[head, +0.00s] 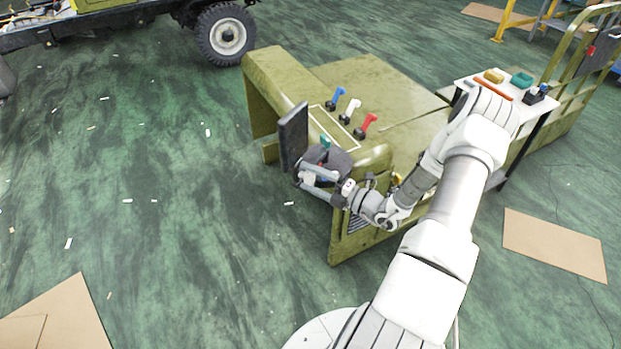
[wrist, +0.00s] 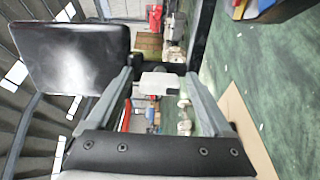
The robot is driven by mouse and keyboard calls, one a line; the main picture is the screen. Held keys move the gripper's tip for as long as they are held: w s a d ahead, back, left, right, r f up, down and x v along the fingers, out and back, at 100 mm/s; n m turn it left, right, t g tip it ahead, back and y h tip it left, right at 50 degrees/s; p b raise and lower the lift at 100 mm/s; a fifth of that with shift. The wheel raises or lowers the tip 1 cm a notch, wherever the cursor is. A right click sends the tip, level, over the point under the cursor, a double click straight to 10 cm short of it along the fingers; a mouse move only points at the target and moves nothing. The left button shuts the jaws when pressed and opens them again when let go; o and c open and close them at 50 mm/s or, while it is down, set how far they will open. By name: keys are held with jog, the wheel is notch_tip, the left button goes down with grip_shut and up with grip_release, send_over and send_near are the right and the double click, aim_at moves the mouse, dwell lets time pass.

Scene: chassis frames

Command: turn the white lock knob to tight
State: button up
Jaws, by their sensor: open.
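The white lock knob (head: 308,177) is a small pale block below the dark panel on the olive vehicle body. It also shows in the wrist view (wrist: 160,84), between the fingers near their tips. My gripper (head: 304,176) is open, with its grey fingers on either side of the knob. In the wrist view my gripper (wrist: 160,74) shows a small gap on each side of the knob. Whether a finger touches it is unclear. No tight mark can be made out.
The dark panel (head: 293,137) stands close to my gripper; it fills the upper left of the wrist view (wrist: 75,55). Blue (head: 338,97), white (head: 351,110) and red (head: 366,125) levers stand on the olive body (head: 375,80). A small table (head: 468,80) holds several items. Green floor lies open at left.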

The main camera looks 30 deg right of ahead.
jog(key=b+v, duration=0.1)
jog(key=v, duration=1.6)
jog(key=shift+s, duration=0.2)
